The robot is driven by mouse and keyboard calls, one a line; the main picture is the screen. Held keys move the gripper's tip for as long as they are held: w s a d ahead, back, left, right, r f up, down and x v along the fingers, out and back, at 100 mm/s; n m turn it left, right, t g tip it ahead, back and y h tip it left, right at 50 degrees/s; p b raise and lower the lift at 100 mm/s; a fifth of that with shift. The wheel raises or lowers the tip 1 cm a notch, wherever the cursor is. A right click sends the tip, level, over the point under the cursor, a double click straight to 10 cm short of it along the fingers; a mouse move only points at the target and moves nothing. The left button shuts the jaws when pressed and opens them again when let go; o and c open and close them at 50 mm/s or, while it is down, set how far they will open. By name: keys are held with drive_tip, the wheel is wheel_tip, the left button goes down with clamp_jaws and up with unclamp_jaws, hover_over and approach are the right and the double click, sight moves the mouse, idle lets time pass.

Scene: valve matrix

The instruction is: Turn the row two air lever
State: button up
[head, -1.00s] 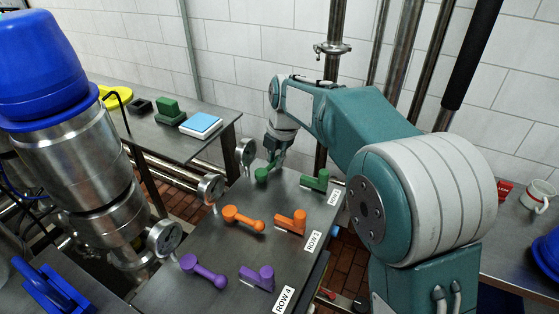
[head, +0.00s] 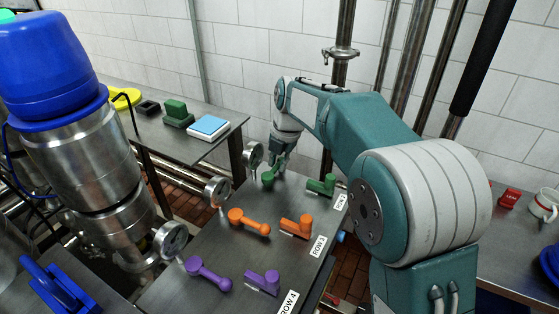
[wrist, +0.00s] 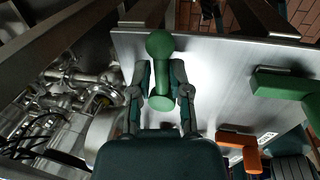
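The green ball-ended lever (head: 268,179) stands at the far end of the dark metal panel, in the row whose label reads like row two. My gripper (head: 279,167) is over it and partly hides it. In the wrist view the lever (wrist: 160,70) runs between the two fingers of my gripper (wrist: 161,75), ball end away from the palm. The fingers are on both sides of the stem, apart, with a narrow gap visible; contact is unclear. A second green lever, block-shaped (head: 322,185), is to the right in the same row and shows in the wrist view (wrist: 285,85).
Orange levers (head: 250,222) and purple levers (head: 208,273) sit in the nearer rows. Round gauges (head: 217,190) line the panel's left edge. A side table (head: 220,137) holds several objects at the back left. A steel vessel (head: 80,150) stands at left.

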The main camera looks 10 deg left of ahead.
drive_tip(key=shift+o, duration=0.9)
drive_tip(key=shift+a, duration=0.2)
drive_tip(key=shift+d, duration=0.15)
drive_tip(key=shift+d+r, duration=0.1)
drive_tip(key=shift+r, duration=0.35)
wheel_tip(320, 180, up, 11)
drive_tip(key=d, duration=0.1)
drive_tip(key=shift+s+d+f, duration=0.15)
drive_tip(key=shift+s+d, duration=0.15)
